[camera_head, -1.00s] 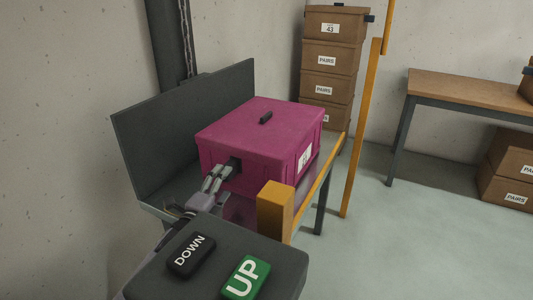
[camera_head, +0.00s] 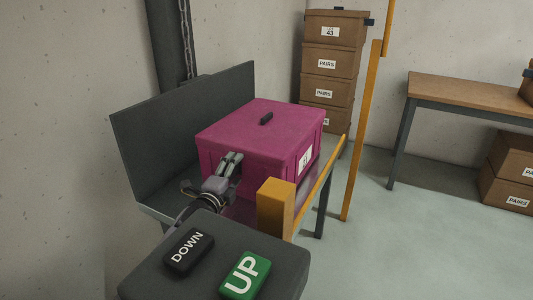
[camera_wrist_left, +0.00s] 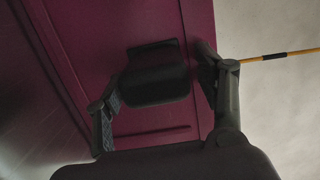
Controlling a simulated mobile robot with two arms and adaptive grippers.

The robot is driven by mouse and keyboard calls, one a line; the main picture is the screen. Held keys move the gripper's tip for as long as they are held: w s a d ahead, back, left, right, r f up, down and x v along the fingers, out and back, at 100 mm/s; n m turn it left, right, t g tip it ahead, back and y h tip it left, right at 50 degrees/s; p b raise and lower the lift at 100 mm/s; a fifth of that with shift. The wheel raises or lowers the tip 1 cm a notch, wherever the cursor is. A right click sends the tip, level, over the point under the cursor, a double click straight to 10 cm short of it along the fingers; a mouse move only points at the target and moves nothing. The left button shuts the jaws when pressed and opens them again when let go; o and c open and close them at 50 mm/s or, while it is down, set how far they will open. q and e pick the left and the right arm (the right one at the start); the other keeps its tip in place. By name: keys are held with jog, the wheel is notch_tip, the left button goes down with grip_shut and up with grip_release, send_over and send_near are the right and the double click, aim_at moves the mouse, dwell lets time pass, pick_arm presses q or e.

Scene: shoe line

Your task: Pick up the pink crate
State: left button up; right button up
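The pink crate (camera_head: 262,135), lidded with a small black knob on top and a white label on its right side, sits on a grey-backed platform. My left gripper (camera_head: 229,164) is at the crate's near face, where it hides the handle in the head view. In the left wrist view, the crate's pink face (camera_wrist_left: 80,40) carries a black handle (camera_wrist_left: 157,72). The fingers of my left gripper (camera_wrist_left: 162,88) are apart, one on each side of this handle. Whether either finger touches it is unclear. My right gripper is out of view.
A yellow post and rail (camera_head: 275,208) edge the platform's right side. A dark panel (camera_head: 220,255) with DOWN and green UP buttons is in front. Stacked brown boxes (camera_head: 330,60) stand behind. A wooden table (camera_head: 465,98) is at right, with open floor before it.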

pick_arm(q)
jog(key=shift+s, duration=0.1)
jog(key=c, duration=0.4)
jog(key=shift+f, duration=0.1)
jog(key=shift+c, duration=1.4)
grip_shut()
jog(key=shift+d+r, duration=0.1)
jog(key=shift+r, duration=0.35)
jog(key=shift+f, duration=0.1)
